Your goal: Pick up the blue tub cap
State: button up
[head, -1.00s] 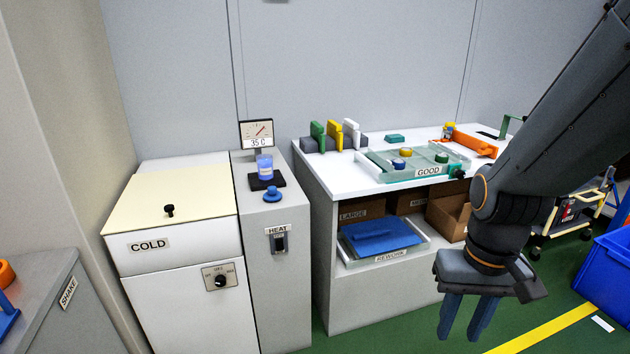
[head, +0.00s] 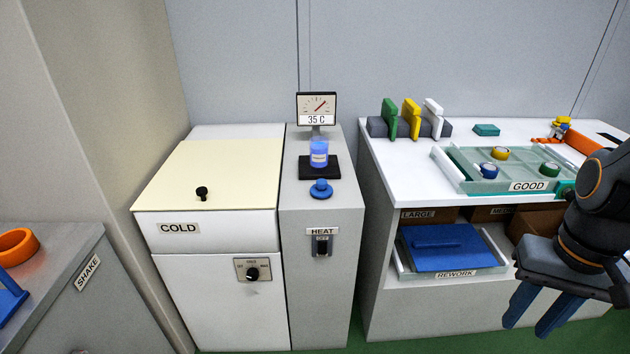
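A blue cap (head: 321,188) with a small raised knob lies on top of the grey HEAT cabinet, near its front edge. Behind it, a translucent blue tub (head: 319,152) with a white label stands on a black plate (head: 334,168). My gripper (head: 527,329) is at the lower right, in front of the white bench and well to the right of the cap. Its two blue fingers point down, apart, with nothing between them.
A gauge (head: 316,108) reading 35 C stands behind the tub. The COLD box (head: 222,177) with a knobbed lid is to the left. The white bench (head: 403,180) at right carries a GOOD tray (head: 453,174) with several round pieces. A REWORK tray (head: 490,268) sits below.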

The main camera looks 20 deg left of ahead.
aim_at(321, 190)
jog(key=u, duration=0.65)
jog(key=i, duration=0.9)
jog(key=u, duration=0.75)
